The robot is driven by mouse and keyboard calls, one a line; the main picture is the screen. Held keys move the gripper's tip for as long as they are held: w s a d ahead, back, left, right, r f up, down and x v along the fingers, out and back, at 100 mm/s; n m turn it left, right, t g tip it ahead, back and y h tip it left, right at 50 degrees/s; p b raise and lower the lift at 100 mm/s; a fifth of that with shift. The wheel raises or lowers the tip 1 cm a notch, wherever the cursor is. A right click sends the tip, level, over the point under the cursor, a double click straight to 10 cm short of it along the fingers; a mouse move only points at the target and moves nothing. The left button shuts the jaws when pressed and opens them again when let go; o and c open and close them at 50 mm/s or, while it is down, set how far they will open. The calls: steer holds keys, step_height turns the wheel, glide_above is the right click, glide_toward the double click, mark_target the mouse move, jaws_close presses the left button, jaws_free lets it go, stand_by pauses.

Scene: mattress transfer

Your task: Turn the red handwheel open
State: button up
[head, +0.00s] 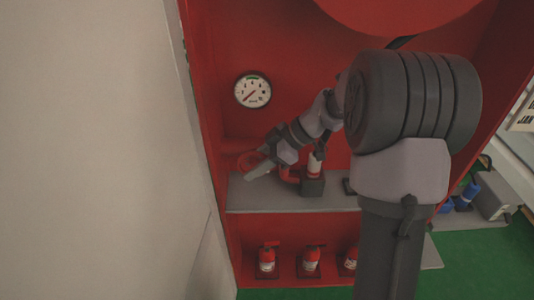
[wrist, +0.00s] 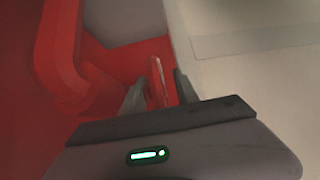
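The red handwheel (head: 249,160) is at the left side of the red cabinet, above the grey shelf, partly hidden by my gripper in the head view. My gripper (head: 258,172) is at the wheel. In the wrist view the wheel's rim (wrist: 157,82) shows nearly edge-on between the two fingers of my gripper (wrist: 160,92). The fingers stand apart, one on each side of the rim, with a small gap visible. I cannot tell whether either finger touches it.
A round gauge (head: 253,91) is on the cabinet's back wall. A red extinguisher (head: 314,165) stands on the grey shelf (head: 262,197), right of my gripper. Several small extinguishers (head: 267,258) stand below. A pale wall (head: 100,150) is close on the left.

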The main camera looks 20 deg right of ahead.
steer(key=p+v, duration=0.6)
steer(key=v, duration=1)
steer(key=shift+d+r, duration=0.25)
steer(key=shift+r, duration=0.05)
steer(key=shift+s, duration=0.15)
